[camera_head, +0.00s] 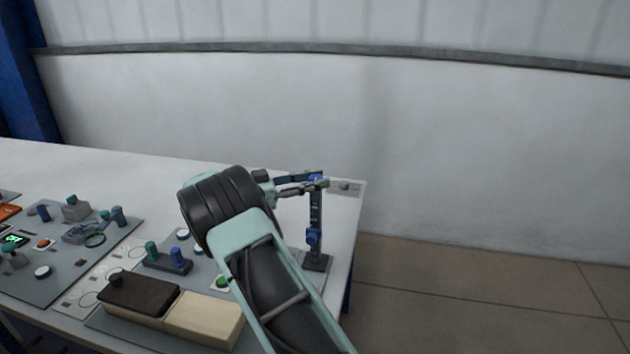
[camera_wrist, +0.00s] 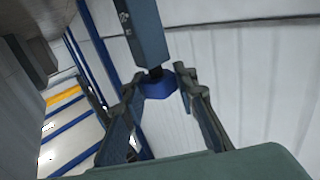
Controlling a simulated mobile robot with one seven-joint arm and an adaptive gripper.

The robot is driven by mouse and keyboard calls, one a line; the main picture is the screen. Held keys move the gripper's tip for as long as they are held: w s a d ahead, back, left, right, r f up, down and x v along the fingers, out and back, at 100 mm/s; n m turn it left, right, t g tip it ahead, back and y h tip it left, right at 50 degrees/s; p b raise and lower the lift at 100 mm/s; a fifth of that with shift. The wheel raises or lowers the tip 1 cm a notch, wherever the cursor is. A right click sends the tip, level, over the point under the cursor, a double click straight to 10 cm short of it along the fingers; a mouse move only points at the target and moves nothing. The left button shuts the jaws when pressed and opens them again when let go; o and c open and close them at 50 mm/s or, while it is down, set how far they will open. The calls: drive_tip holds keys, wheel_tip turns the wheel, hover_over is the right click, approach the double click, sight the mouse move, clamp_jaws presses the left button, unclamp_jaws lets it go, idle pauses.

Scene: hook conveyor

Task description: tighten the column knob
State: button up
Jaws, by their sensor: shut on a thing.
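The upright blue-grey column (camera_head: 316,212) stands near the table's far right corner. A horizontal arm at its top is partly hidden by my gripper. My gripper (camera_head: 318,185) is at the top of the column, reaching in from the left. In the wrist view, a blue knob (camera_wrist: 158,86) on a dark stem below a blue-grey bar (camera_wrist: 146,30) sits between the two fingers of my gripper (camera_wrist: 159,84). The gripper is shut on this knob; the exact finger contact is hard to see. A second blue knob (camera_head: 313,237) sits lower on the column, clear of the gripper.
The white table (camera_head: 130,165) has a panel of controls (camera_head: 75,245) at left. A box with a dark lid (camera_head: 140,294) and a pale wooden block (camera_head: 204,318) lie at the front. A small grey plate (camera_head: 345,188) is right of the column, near the table edge.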

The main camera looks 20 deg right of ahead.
idle(0.3)
drive_tip(key=o, duration=1.2)
drive_tip(key=a, duration=1.2)
drive_tip(key=shift+s, duration=0.1)
